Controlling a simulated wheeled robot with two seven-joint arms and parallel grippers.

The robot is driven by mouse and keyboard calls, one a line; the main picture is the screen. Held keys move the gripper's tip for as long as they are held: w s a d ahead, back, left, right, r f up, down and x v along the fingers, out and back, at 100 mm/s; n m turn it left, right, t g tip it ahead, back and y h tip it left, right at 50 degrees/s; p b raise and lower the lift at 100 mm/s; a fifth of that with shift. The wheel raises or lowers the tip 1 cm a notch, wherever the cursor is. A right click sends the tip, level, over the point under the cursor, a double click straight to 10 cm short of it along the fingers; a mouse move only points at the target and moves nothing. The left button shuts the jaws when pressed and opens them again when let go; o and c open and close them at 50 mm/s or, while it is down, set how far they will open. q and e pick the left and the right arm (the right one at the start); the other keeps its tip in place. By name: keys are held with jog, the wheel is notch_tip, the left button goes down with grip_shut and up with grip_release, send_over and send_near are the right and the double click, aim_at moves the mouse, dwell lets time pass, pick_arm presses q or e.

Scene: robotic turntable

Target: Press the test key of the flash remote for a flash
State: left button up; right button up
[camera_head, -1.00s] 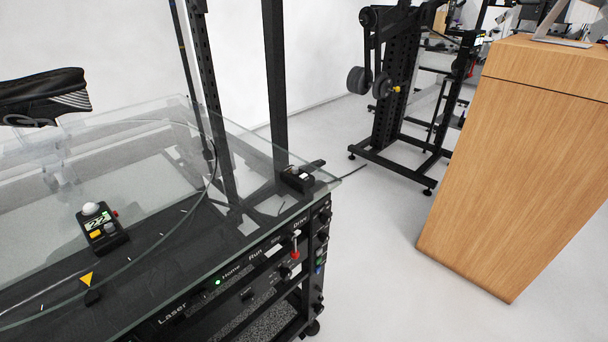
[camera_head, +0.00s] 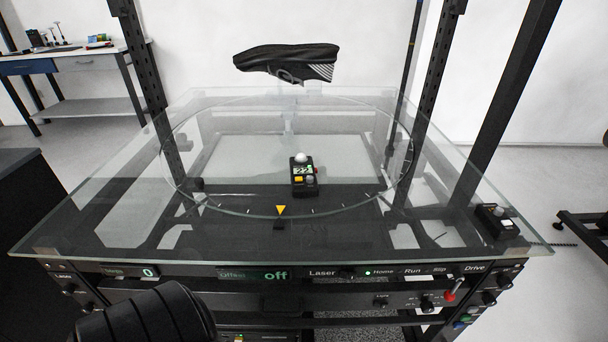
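A small black handheld device (camera_head: 304,176) stands near the middle of the glass turntable top (camera_head: 240,205). It has a white dome on top, a small lit display, an orange key at its lower left and small green and red spots at its right. It looks like the flash remote, but key labels are too small to read. A second small black box (camera_head: 497,221) with a pale round button lies at the right front corner of the glass. Neither gripper shows; a black ribbed part at the bottom left looks like my own arm.
A black shoe (camera_head: 286,62) hangs above the back of the turntable. A yellow triangle marker (camera_head: 281,210) sits at the disc's front edge. The control panel (camera_head: 330,272) with knobs and a red-handled switch runs below. Black posts rise behind. A workbench (camera_head: 75,62) stands at the left back.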

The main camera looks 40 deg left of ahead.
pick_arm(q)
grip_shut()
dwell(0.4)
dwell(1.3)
